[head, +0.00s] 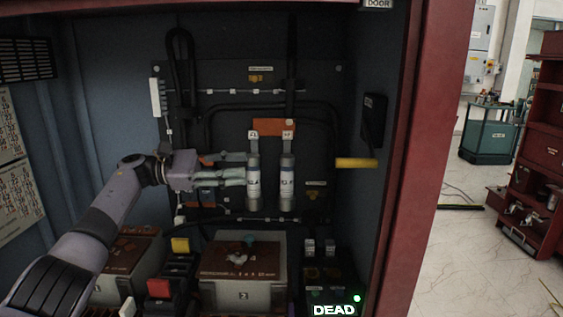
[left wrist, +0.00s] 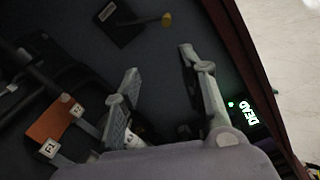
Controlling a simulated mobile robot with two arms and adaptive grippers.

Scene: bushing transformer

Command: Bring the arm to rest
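My left arm (head: 112,208) reaches in from the left inside the open cabinet. My left gripper (head: 244,168) points right, and its fingertips appear beside the left of two upright grey-white cylinders; I cannot tell whether they touch it. In the left wrist view, the two fingers of the left gripper (left wrist: 157,76) stand wide apart with nothing visibly held. The left cylinder (head: 253,183) and the right cylinder (head: 287,183) hang below an orange plate (head: 273,126). The orange plate also shows in the left wrist view (left wrist: 48,125), near small white tags. My right gripper is not in view.
Grey boxes with brown tops, including the middle box (head: 240,290), stand along the cabinet bottom. A lit green "DEAD" display (head: 334,309) sits lower right. A yellow handle (head: 356,163) juts from the right wall. The red door frame (head: 411,160) bounds the right side; open floor lies beyond.

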